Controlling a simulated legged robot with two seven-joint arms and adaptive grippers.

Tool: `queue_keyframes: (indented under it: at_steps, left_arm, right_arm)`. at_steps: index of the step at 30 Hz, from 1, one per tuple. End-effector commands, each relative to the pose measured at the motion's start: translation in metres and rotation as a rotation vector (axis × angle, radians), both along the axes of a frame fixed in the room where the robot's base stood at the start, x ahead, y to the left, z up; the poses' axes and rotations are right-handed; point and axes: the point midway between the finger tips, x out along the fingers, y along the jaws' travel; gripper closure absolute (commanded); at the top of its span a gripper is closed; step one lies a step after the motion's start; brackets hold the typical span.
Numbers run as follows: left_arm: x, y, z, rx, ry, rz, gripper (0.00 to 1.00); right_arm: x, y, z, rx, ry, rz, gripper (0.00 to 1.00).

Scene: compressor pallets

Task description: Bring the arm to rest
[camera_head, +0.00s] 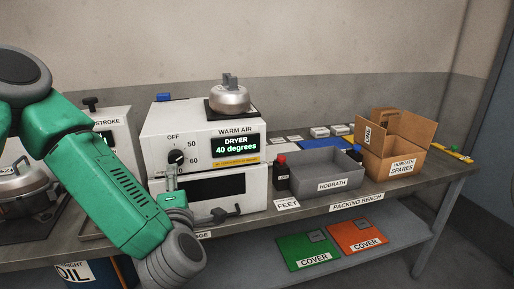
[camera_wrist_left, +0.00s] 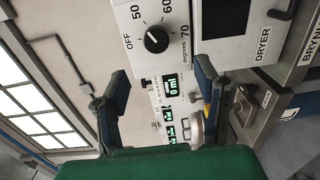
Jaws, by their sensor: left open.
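My left arm comes in from the left in the head view. Its gripper (camera_head: 172,178) is in front of the white dryer (camera_head: 158,121), just below the black dial (camera_head: 177,157). In the left wrist view the two fingers of my left gripper (camera_wrist_left: 165,98) are apart with nothing between them. The dial (camera_wrist_left: 157,40) shows beyond the fingertips, apart from them. The dryer's display (camera_head: 235,147) reads 40 degrees. My right gripper is not in view.
The packing bench (camera_head: 405,194) holds a grey Hobrath bin (camera_head: 325,185) and an open cardboard box (camera_head: 408,163). Green (camera_head: 308,251) and orange (camera_head: 357,235) covers lie on the shelf below. Another pot (camera_head: 18,180) stands at left.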

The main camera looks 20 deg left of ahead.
Motion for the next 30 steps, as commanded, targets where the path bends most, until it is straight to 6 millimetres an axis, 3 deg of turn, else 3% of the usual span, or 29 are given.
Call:
queue_keyframes:
  at_steps: [2,5,8,11,15,18,21,25,30]
  left_arm:
    - [0.000,-0.003,-0.006,0.011,0.020,-0.016,0.44]
    - [-0.001,-0.015,-0.034,0.067,0.111,-0.094,0.44]
    - [-0.009,-0.038,-0.088,0.177,0.291,-0.247,0.44]
    - [-0.033,-0.061,-0.157,0.330,0.517,-0.455,0.44]
    - [-0.089,-0.078,-0.248,0.553,0.828,-0.768,0.44]
    - [-0.142,-0.076,-0.302,0.707,1.039,-1.004,0.44]
    - [-0.197,-0.065,-0.341,0.839,1.224,-1.231,0.44]
    - [-0.252,-0.045,-0.367,0.957,1.396,-1.469,0.44]
    - [-0.287,-0.028,-0.375,1.020,1.498,-1.626,0.44]
  right_arm:
    - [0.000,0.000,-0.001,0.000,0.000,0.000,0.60]
    - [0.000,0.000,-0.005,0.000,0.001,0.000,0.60]
    - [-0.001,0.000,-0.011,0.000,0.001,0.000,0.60]
    - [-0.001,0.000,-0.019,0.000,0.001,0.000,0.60]
    - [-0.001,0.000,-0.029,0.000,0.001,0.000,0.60]
    - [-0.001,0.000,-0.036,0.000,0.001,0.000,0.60]
    - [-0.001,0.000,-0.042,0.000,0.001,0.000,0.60]
    - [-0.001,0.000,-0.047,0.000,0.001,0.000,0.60]
    - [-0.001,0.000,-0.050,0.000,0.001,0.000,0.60]
